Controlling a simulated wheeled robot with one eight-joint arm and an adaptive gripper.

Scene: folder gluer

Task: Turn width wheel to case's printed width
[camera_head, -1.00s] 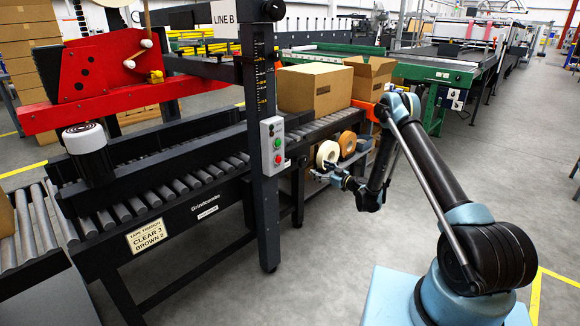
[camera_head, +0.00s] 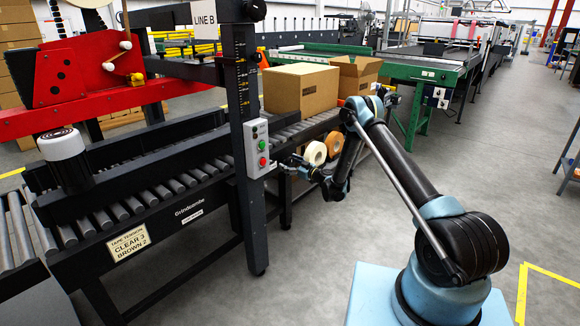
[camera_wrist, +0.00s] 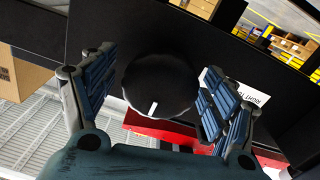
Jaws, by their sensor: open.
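A round black knob (camera_wrist: 158,88) with a white mark on its lower face shows in the wrist view, in front of a dark panel. My gripper (camera_wrist: 155,72) is open, with one finger on each side of the knob; I cannot tell whether either finger touches it. In the head view my gripper (camera_head: 284,164) is low beside the conveyor frame, just right of the control box, and the knob cannot be made out. A closed cardboard case (camera_head: 301,90) sits on the rollers; its printed width cannot be read. An open case (camera_head: 357,75) stands behind it.
A control box (camera_head: 257,148) with green and red buttons is on the dark post (camera_head: 246,200) with a scale. Two tape rolls (camera_head: 316,152) hang near my gripper. A white label (camera_wrist: 250,92) is right of the knob.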

